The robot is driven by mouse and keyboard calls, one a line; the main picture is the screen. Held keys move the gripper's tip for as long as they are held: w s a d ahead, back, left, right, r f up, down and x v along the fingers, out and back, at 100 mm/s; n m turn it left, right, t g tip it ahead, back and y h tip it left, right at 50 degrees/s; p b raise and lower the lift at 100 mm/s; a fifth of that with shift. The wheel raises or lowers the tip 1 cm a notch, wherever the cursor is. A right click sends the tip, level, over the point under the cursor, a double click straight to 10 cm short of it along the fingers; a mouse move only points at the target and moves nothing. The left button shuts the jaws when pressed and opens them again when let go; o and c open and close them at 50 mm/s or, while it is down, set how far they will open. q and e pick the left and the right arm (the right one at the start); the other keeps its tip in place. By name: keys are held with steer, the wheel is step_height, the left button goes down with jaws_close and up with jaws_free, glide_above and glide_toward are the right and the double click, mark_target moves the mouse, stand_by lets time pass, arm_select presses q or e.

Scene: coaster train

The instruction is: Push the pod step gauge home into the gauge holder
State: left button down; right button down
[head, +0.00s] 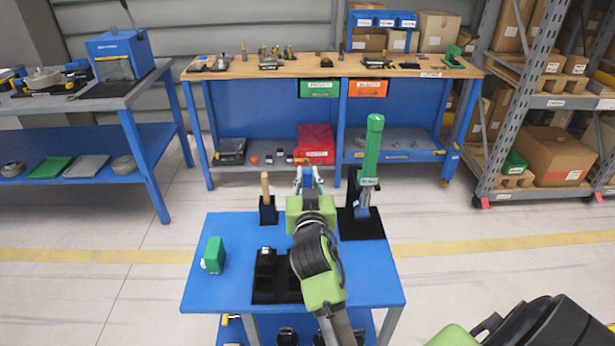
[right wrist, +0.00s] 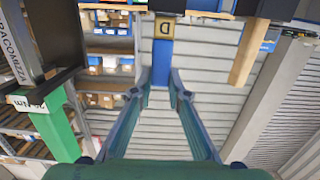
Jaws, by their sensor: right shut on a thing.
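My right gripper (head: 308,174) reaches away from me over the far edge of the blue table. In the right wrist view, which looks upside down, its fingertips (right wrist: 160,84) are closed on a blue bar, which I take as the pod step gauge (right wrist: 160,62). A yellow tag marked D (right wrist: 164,27) is at the bar's other end, by a dark block (right wrist: 168,5), probably the gauge holder. How deep the gauge sits cannot be told. My left gripper is not in view.
A tall green-handled tool (head: 372,140) stands in a black stand (head: 374,229) close right of my gripper. A wooden-handled tool (head: 265,185) stands close left. A green block (head: 214,254) and black trays (head: 265,290) are on the blue table (head: 235,290). A workbench (head: 240,68) stands beyond.

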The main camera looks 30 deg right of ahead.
steer(key=shift+f, duration=0.35)
steer(key=c, duration=1.9)
jaws_free()
steer(key=o, duration=0.8)
steer(key=shift+o, duration=0.2)
